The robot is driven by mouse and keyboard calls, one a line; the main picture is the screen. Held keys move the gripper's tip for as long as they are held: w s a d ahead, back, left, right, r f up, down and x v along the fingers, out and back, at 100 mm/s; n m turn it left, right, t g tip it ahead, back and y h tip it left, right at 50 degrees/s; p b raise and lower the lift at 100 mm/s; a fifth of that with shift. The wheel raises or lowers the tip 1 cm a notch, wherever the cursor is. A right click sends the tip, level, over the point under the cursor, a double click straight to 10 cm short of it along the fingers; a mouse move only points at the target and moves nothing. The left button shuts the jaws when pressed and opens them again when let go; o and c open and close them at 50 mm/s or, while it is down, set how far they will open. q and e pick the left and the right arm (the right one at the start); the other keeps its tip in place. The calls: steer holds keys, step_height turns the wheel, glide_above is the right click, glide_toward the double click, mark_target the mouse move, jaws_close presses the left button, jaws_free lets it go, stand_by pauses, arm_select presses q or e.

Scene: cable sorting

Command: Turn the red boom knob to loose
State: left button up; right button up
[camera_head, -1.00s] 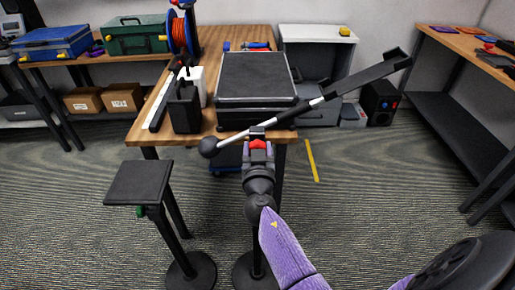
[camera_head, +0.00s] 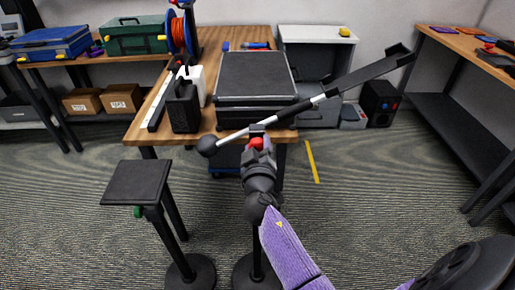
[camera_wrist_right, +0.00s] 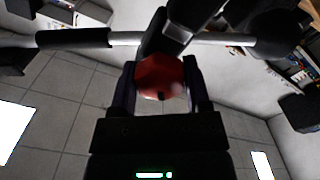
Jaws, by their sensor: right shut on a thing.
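The red boom knob (camera_head: 256,143) sits at the pivot where the boom crosses the top of its stand. In the right wrist view the knob (camera_wrist_right: 159,77) is a faceted red piece between my two dark fingers. My right gripper (camera_head: 258,150) reaches up from below and is shut on the knob. The boom (camera_head: 326,95) is a light and black bar, tilted up to the right, with a black ball (camera_head: 207,146) at its lower left end. My left gripper is not in view.
A wooden table (camera_head: 222,125) behind the boom holds a large black-topped case (camera_head: 253,77), a black box (camera_head: 183,108) and a cable reel (camera_head: 183,32). A square-topped black stand (camera_head: 138,183) is at the left.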

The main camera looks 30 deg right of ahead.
steer(key=n, duration=0.5)
steer(key=shift+n, duration=0.3)
steer(key=n, duration=0.5)
steer(key=shift+p, duration=0.3)
steer(key=o, duration=1.3)
steer(key=v, duration=1)
